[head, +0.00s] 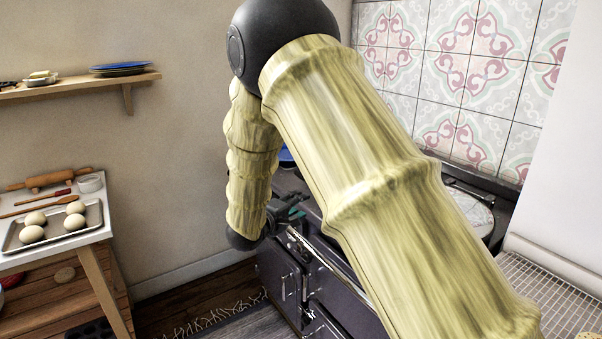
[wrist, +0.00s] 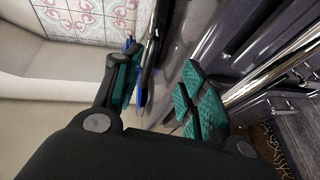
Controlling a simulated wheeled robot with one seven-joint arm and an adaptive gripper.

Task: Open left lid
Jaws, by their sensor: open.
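The dark range cooker (head: 345,290) stands against the tiled wall. My arm crosses in front of it and hides most of its left top, so I cannot make out the left lid in the head view. A round, pale-topped lid (head: 472,212) shows on the right side. My gripper (head: 288,212) is at the cooker's left front edge, partly hidden by my arm. In the wrist view my gripper (wrist: 160,93) is open, its green pads apart. A dark bar-like part (wrist: 152,52) shows beyond the pads; I cannot tell whether it belongs to the lid.
A chrome rail (wrist: 268,72) runs along the cooker front close to the gripper. A blue item (head: 285,154) sits behind my arm. A table with a tray (head: 55,240) of dough balls stands left. A wire rack (head: 545,295) lies right.

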